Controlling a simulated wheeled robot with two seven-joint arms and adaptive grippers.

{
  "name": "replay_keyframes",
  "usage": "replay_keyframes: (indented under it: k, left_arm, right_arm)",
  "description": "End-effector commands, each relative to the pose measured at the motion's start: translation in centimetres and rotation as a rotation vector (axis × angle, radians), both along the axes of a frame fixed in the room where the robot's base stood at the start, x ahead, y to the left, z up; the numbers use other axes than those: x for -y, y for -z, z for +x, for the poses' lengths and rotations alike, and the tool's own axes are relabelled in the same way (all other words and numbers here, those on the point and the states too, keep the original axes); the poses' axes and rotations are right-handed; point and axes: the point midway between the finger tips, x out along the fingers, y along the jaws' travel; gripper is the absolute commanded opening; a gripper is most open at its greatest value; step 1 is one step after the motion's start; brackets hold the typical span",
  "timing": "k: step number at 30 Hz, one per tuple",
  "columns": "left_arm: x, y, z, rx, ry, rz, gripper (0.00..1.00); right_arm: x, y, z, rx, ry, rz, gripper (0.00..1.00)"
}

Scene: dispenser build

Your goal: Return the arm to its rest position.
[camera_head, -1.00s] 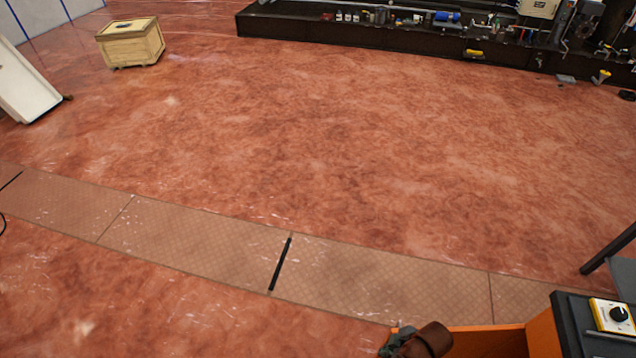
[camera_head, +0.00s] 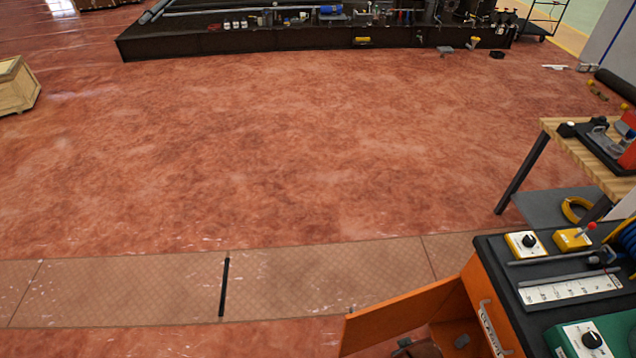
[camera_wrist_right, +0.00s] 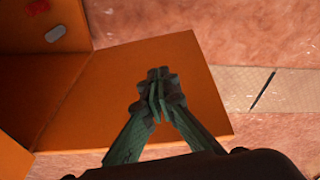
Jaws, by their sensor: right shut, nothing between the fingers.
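My right gripper (camera_wrist_right: 157,88) shows in the right wrist view with its greenish fingers together and nothing between them. It appears in front of an orange panel (camera_wrist_right: 190,75); whether it touches the panel I cannot tell. In the head view the open orange panel (camera_head: 395,315) juts left from an orange cabinet (camera_head: 485,300). A small brown-grey shape at the bottom edge may be part of my right arm, mostly hidden by the panel. My left gripper is not in view.
The cabinet top holds dial boxes (camera_head: 525,243) and a ruler-like plate (camera_head: 570,289). A wooden-topped table (camera_head: 562,145) stands at the right. A dark low platform (camera_head: 290,42) with tools lies at the back, a wooden crate (camera_head: 15,88) at left. The middle floor is clear.

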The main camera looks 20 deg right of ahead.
Motion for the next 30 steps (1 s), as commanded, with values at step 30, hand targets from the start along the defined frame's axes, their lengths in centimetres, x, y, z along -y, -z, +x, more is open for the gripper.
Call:
replay_keyframes:
  k: [30]
  left_arm:
    - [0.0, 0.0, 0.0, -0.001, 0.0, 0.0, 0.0]
  right_arm:
    - [-1.5, 37.9, -20.9, -0.191, -0.094, 0.036, 0.0]
